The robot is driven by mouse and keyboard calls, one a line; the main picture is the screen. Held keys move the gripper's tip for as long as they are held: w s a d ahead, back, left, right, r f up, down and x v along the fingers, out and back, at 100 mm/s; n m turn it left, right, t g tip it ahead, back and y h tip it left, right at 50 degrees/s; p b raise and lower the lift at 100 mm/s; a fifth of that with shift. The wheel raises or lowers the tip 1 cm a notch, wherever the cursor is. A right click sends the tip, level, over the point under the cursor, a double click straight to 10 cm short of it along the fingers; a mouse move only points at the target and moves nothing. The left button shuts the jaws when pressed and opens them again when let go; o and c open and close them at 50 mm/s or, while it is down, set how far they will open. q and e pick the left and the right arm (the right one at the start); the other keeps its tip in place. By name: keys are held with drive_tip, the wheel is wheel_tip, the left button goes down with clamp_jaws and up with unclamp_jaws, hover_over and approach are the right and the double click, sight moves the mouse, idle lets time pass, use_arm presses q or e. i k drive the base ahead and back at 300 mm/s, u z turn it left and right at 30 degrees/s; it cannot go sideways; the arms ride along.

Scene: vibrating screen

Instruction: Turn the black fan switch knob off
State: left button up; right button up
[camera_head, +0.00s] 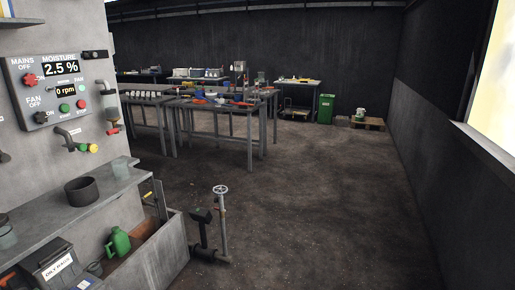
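The black fan switch knob (41,117) is at the lower left of a grey control panel (20,92) on the wall at the left. It is small and dark, and I cannot tell its exact pointer position. The label "FAN OFF" sits above it. A red knob (31,79) is above, near the label "MAINS OFF". The moisture display (61,68) reads 2.5 %, and the display below (66,90) reads 0 rpm. A green button (64,108) and a red button (81,104) are right of the knob. Neither of my grippers is in view.
Below the panel are a pipe with a valve (72,141) and a grey shelf (40,218) bearing a dark cylinder (82,191). A green jug (118,241) stands lower. A post with a handwheel (221,190) rises from the floor. Open floor (330,200) lies to the right.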

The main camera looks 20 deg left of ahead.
sight(41, 117)
drive_tip(key=u, duration=0.75)
drive_tip(key=i, duration=1.7)
drive_tip(key=u, duration=0.85)
